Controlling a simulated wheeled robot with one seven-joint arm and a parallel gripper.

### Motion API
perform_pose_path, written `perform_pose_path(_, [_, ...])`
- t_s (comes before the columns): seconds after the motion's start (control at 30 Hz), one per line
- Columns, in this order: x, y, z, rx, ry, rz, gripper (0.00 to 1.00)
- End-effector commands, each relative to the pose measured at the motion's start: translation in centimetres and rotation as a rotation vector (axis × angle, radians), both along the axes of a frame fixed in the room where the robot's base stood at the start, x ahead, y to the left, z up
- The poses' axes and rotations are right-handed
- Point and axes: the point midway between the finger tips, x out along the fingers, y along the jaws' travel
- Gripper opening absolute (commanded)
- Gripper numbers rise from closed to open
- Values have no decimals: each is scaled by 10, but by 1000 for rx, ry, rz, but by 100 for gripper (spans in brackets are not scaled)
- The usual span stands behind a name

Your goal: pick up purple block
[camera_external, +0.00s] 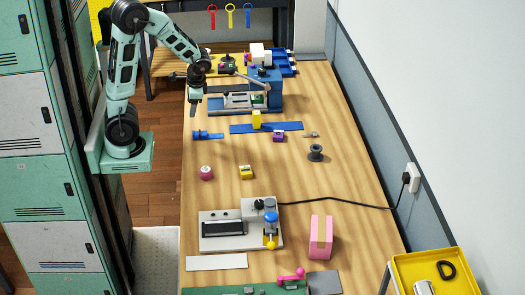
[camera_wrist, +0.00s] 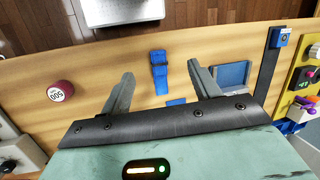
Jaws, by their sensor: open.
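The purple block (camera_external: 278,136) sits on the wooden table in the external view, just below the right part of a long blue strap (camera_external: 290,126). It has a pale mark on top. My gripper (camera_external: 194,98) is in the air near the table's left edge, to the left of and apart from the block. In the wrist view my gripper (camera_wrist: 160,74) has its two fingers spread with nothing between them. I cannot make out the purple block in the wrist view; the gripper body covers much of the table there.
A yellow block (camera_external: 256,118) stands at the strap, another yellow block (camera_external: 246,172) and a round pink weight (camera_external: 206,172) lie nearer. A dark spool (camera_external: 315,152) stands to the right. A short blue strap (camera_external: 208,135) lies left; a blue-and-grey fixture (camera_external: 262,92) stands behind.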

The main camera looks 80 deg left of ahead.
Motion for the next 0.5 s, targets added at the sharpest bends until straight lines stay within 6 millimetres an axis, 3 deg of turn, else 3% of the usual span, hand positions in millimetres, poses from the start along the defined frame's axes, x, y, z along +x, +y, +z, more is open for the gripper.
perform_pose_path(0.03, [26,-3,-11,33,83,-163,62])
perform_pose_path(0.17, [88,-16,-27,140,294,-562,62])
perform_pose_path(0.27, [141,-39,-40,244,456,-857,62])
perform_pose_path(0.4, [210,-91,-59,416,668,-1219,62])
perform_pose_path(0.5, [245,-131,-71,531,787,-1405,62])
